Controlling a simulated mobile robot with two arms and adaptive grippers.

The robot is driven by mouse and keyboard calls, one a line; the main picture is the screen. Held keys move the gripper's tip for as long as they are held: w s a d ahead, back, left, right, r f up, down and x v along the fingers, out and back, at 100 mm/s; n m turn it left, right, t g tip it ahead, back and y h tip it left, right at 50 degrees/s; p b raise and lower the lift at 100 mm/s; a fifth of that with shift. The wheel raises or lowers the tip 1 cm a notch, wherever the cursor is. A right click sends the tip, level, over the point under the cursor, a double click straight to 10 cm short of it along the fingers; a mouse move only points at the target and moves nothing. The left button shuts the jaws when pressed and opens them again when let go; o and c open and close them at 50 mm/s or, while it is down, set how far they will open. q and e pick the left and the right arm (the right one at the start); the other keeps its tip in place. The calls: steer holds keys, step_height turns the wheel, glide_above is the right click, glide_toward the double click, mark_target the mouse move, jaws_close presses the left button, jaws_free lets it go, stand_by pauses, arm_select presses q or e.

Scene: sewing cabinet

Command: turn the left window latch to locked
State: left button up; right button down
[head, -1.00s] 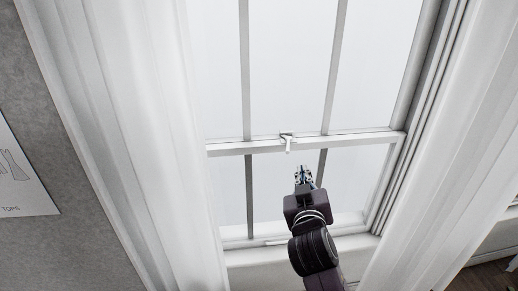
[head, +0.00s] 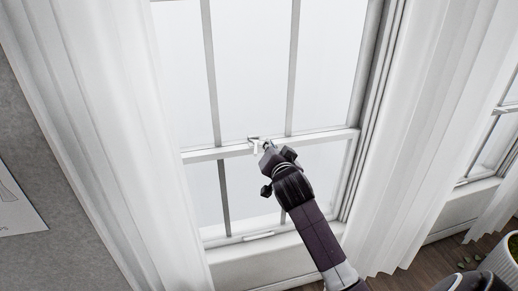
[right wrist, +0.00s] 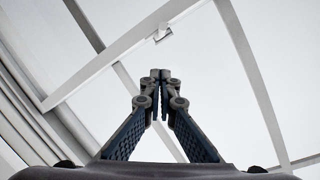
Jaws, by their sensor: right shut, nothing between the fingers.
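The left window latch (head: 255,148) is a small white piece at the middle of the window's meeting rail, with a short handle that hangs down. It also shows in the right wrist view (right wrist: 162,34), beyond my fingertips. My right gripper (head: 269,146) is at rail height, just right of the latch handle. In the right wrist view my right gripper (right wrist: 160,75) has its fingertips together with nothing between them. My left gripper is not in view.
The meeting rail (head: 318,138) crosses the window. White curtains hang at the left (head: 105,110) and right (head: 425,120). A white handle bar (head: 258,236) is on the lower sash. Part of another window (head: 490,145) shows at far right.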

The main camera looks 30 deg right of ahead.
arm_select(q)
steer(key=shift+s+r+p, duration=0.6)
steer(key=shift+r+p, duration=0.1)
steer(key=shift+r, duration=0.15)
arm_select(e)
steer(key=w+f, duration=0.4)
steer(key=shift+a, duration=0.35)
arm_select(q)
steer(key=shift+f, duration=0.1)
